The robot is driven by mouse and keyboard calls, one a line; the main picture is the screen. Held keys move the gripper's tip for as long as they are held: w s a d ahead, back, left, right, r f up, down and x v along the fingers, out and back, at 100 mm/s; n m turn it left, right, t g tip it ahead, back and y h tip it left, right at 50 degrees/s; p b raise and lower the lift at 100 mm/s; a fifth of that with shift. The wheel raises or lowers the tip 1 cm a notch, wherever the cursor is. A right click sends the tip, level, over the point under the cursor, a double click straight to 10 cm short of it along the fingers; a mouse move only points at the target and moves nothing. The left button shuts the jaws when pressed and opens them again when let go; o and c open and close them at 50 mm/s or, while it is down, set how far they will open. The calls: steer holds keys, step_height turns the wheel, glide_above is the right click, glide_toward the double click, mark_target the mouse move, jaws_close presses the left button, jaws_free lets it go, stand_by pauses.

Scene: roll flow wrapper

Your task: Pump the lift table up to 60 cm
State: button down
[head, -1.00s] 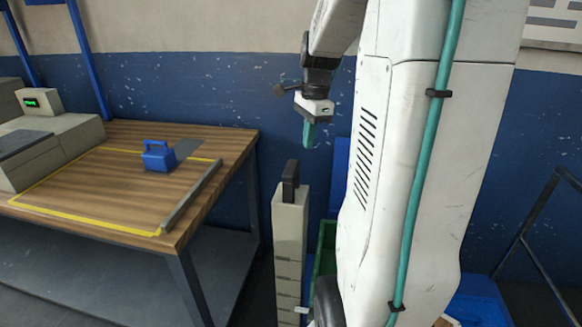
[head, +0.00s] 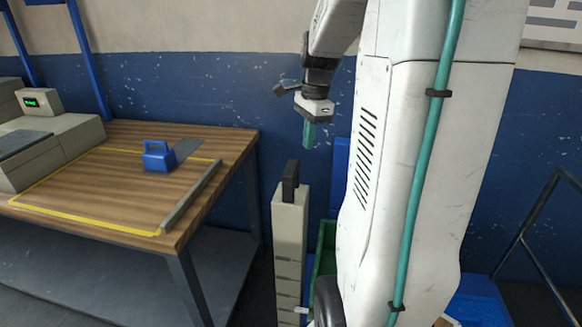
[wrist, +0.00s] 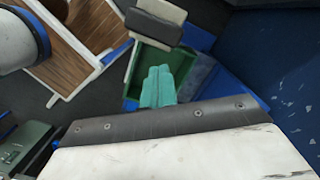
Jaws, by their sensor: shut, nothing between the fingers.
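My gripper (head: 310,146) has teal fingers pressed together, with nothing between them. In the head view it points down, above and just right of the beige column. Its shut fingers also show in the wrist view (wrist: 158,72), against the green bin. I cannot clearly make out a lift table, a pump pedal or a height scale in either view. A dark metal frame (head: 541,210) stands at the right edge of the head view; what it belongs to is cut off. My white arm hides much of the middle.
A wooden workbench (head: 110,200) with yellow tape carries a blue handled block (head: 158,157) and a grey machine (head: 48,150). A beige column (head: 290,230) with a black top stands beside it. A green bin (wrist: 151,57) is below my gripper. A blue wall (head: 190,95) is behind.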

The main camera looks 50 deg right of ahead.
mark_target(293, 166)
steer(key=a+r, duration=0.1)
steer(key=w+a+r, duration=0.1)
steer(key=a+r, duration=0.1)
steer(key=shift+w, duration=0.2)
steer(key=shift+f, duration=0.1)
steer(key=shift+w+a+f, duration=0.1)
steer(key=shift+a+f, duration=0.05)
steer(key=shift+f, duration=1.6)
steer(key=shift+a+f, duration=0.1)
steer(key=shift+f, duration=1.6)
